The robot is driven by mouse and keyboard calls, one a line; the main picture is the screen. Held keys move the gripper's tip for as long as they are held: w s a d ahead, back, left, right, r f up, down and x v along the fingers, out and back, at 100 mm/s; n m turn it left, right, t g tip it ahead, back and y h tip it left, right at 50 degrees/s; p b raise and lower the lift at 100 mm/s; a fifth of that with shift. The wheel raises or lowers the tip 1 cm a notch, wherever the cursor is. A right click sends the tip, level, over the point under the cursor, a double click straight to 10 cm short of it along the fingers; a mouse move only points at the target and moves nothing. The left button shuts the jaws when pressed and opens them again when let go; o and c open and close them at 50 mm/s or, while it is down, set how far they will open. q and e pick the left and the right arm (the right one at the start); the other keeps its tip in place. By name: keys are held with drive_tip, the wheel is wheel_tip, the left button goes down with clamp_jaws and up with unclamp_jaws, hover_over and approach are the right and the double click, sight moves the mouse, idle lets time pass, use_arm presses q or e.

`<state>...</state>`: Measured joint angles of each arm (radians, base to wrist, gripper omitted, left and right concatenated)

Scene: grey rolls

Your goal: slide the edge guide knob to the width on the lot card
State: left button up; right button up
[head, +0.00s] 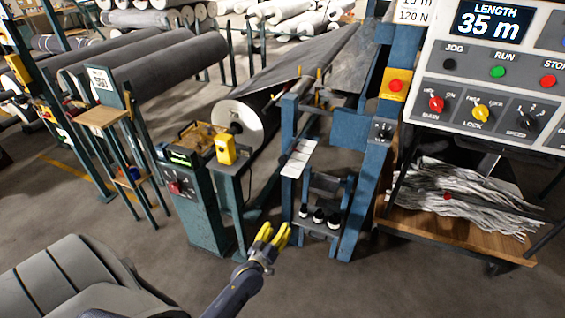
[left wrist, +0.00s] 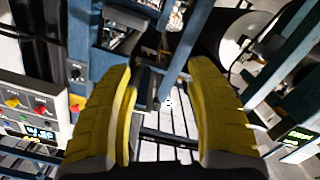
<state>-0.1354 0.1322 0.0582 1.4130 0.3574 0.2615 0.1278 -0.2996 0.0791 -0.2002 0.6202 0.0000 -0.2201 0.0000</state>
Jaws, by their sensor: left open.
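My left gripper (head: 272,235) is open and empty, its yellow fingers in front of the blue machine frame. In the left wrist view its fingers (left wrist: 160,85) stand apart with nothing between their tips; frame parts show beyond them. A white marked plate (head: 298,159) sits on the blue frame, above and beyond the gripper. Several small black-and-white knobs (head: 318,216) are low on the frame, right of the gripper and apart from it. I cannot tell which part is the edge guide knob. A small white card (head: 101,84) on a stand at left carries dark figures too small to read surely. My right gripper is out of view.
A control panel (head: 490,75) at right shows LENGTH 35 m. A grey-blue pedestal (head: 190,205) with a display stands left of the frame. A roll (head: 238,122) is mounted behind it. A wooden shelf (head: 460,235) holds scrap strips. Floor in front is clear.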

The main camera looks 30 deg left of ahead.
sight(282, 162)
use_arm(q)
drive_tip(key=a+r+n+t+y, duration=0.35)
drive_tip(key=r+n, duration=0.25)
drive_tip(key=r, duration=0.8)
drive_tip(key=x, duration=1.7)
drive_tip(key=shift+w+f, duration=0.35)
drive_tip(key=shift+w, duration=0.05)
drive_tip(key=shift+o, duration=0.2)
clamp_jaws()
